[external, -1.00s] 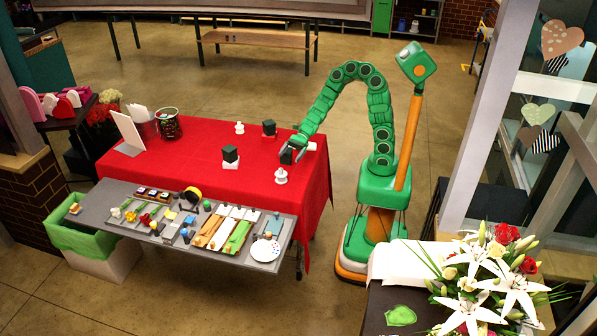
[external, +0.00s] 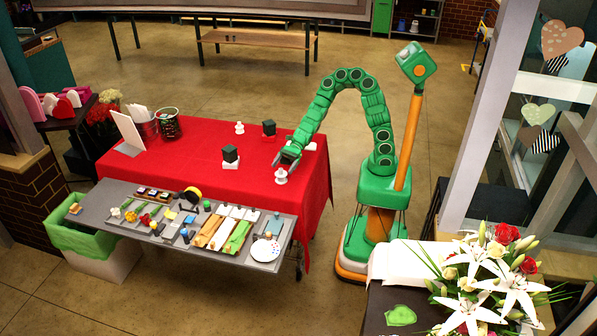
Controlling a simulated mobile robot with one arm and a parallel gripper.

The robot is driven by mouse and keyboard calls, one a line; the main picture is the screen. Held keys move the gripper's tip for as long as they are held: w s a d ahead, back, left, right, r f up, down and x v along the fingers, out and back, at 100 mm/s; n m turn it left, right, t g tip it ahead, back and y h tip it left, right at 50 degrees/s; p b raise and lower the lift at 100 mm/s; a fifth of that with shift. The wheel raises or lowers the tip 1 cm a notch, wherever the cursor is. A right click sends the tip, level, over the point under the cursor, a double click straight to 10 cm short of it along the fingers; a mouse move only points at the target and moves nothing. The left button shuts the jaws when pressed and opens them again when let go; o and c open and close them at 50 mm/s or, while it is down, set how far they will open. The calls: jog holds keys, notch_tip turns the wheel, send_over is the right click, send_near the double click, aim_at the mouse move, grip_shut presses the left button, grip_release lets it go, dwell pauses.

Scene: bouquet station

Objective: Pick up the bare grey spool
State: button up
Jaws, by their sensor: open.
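A pale, whitish-grey spool (external: 280,177) with nothing on it stands upright near the red table's right front edge. My gripper (external: 285,163) is open just above it, fingers pointing down; I cannot tell whether they touch its top. A similar pale spool (external: 239,128) stands bare farther back on the table. At this size I cannot tell which of the two is greyer.
A grey shelf (external: 150,240) with tools runs along the front. The red cloth (external: 185,165) has free room mid-left.

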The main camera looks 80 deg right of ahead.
aim_at(279, 175)
jog(key=x, duration=0.2)
jog(key=shift+s+a+f, duration=0.15)
jog(key=shift+a+f, duration=0.05)
jog(key=shift+f, duration=0.15)
jog(key=shift+x, duration=1.2)
jog(key=shift+c, duration=0.4)
jog(key=c, duration=1)
